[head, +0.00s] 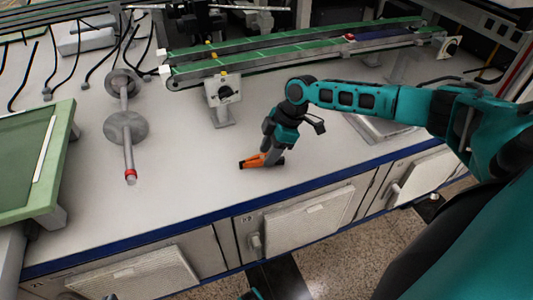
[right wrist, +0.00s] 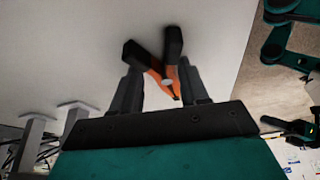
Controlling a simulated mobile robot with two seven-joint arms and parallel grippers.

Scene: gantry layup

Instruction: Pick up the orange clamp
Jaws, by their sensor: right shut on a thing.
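The orange clamp (head: 252,161) has black ends and is at the white bench top, near its front edge. My right gripper (head: 268,151) reaches down to it from above and is shut on it. In the right wrist view the clamp (right wrist: 156,68) sits between the two dark fingers of the right gripper (right wrist: 163,90), with its black handles pointing away and its orange part toward the palm. I cannot tell whether the clamp still touches the bench.
A green conveyor (head: 300,48) runs along the back of the bench. A metal rod with discs (head: 126,128) lies to the left, beside a green-framed panel (head: 62,150). A metal tray (head: 375,127) lies behind my right arm. The bench around the clamp is clear.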

